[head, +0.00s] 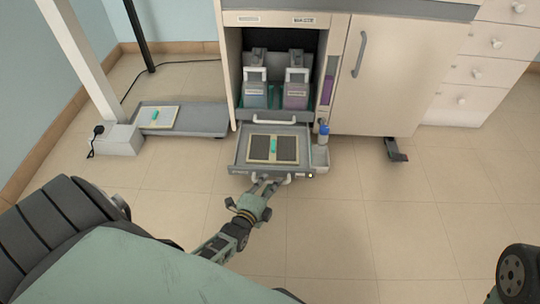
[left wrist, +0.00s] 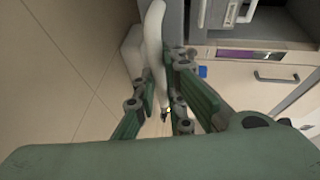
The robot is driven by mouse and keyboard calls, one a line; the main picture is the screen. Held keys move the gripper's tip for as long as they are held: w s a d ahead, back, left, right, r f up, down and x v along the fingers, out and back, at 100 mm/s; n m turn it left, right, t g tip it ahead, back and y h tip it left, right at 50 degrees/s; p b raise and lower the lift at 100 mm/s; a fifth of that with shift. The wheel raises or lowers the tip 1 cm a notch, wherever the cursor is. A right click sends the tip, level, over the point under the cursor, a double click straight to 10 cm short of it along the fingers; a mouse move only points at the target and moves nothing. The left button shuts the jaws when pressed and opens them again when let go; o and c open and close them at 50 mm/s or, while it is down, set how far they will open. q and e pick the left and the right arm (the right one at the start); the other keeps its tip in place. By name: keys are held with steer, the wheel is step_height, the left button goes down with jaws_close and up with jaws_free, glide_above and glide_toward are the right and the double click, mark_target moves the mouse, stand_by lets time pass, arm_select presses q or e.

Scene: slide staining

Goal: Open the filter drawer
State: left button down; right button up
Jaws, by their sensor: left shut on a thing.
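The filter drawer (head: 236,160) is a shallow grey drawer at the bottom of the open cabinet bay, and it stands out from the cabinet front. A pale handle (head: 285,179) runs along the drawer's front edge. My left gripper (head: 264,184) is at the left part of this handle, shut on it. In the left wrist view the pale handle (left wrist: 154,45) passes between the fingers of the left gripper (left wrist: 163,90). My right gripper is not in view.
Two containers with handles (head: 255,92) (head: 296,92) stand in the bay above the drawer. A grey tray (head: 200,121) with a pale-framed panel lies to the left. Floor in front is clear.

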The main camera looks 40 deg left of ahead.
arm_select(q)
steer(key=shift+s+d+p, duration=0.3)
steer(key=shift+s+d, duration=0.3)
steer(key=shift+s, duration=0.3)
steer(key=c, duration=2.1)
jaws_free()
steer(key=shift+f, duration=0.1)
steer(key=o, duration=0.4)
steer(key=r, duration=0.9)
steer(key=shift+w+a+r, duration=0.15)
steer(key=shift+w+r, duration=0.05)
steer(key=shift+r, duration=0.1)
steer(key=shift+s+r, duration=0.1)
steer(key=shift+r, duration=0.25)
steer(key=c, duration=0.4)
steer(key=shift+s, duration=0.1)
